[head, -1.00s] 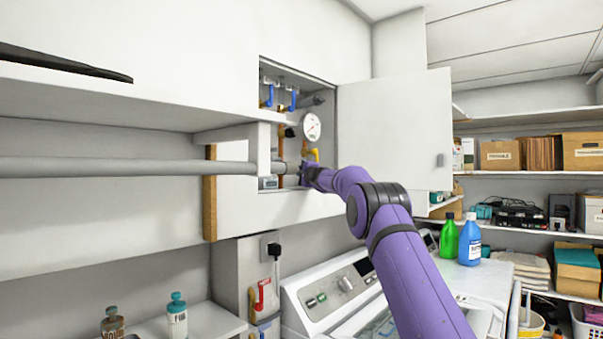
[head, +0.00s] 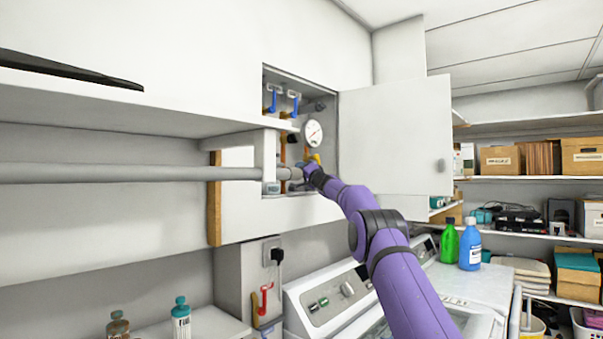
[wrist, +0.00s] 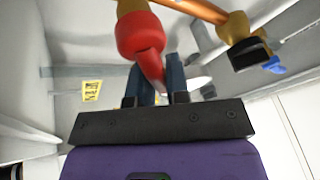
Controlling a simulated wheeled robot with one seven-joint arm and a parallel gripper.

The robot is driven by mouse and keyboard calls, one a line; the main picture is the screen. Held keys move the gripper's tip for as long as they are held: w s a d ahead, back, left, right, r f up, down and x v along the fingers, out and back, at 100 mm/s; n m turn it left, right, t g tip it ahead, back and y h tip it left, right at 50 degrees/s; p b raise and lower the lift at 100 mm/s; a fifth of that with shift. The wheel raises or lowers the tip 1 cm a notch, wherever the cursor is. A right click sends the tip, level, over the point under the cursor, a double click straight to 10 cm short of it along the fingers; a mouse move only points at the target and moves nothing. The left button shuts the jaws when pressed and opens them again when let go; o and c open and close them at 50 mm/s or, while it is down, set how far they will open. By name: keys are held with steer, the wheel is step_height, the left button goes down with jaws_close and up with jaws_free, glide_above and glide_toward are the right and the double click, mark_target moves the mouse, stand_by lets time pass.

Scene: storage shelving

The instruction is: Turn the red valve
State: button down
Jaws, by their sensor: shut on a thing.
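The red valve (wrist: 140,38) is at the top middle of the wrist view, on a copper pipe, with its red handle reaching down between my fingers. My gripper (wrist: 154,74) is shut on that handle, one dark finger on each side. In the head view my gripper (head: 299,173) reaches into the lower part of the open wall cabinet (head: 330,105), and the red valve is hidden there by the gripper and wrist.
A white gauge (head: 313,133) and blue-handled valves (head: 293,106) sit above my gripper. The cabinet door (head: 395,140) stands open at right. A grey pipe (head: 130,172) and shelf (head: 120,110) lie at left. A white washer (head: 335,295) stands below.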

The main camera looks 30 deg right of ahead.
steer(key=shift+s+a+r+n+y, duration=0.15)
steer(key=shift+n+y, duration=0.35)
steer(key=shift+n, duration=0.35)
steer(key=shift+w+a+r+n+y, duration=0.15)
steer(key=shift+n+y, duration=0.35)
steer(key=shift+n, duration=0.35)
steer(key=shift+s, duration=0.1)
steer(key=shift+f, duration=0.1)
steer(key=c, duration=1.1)
jaws_free()
steer(key=v, duration=1)
steer(key=shift+s, duration=0.4)
steer(key=shift+d, duration=0.1)
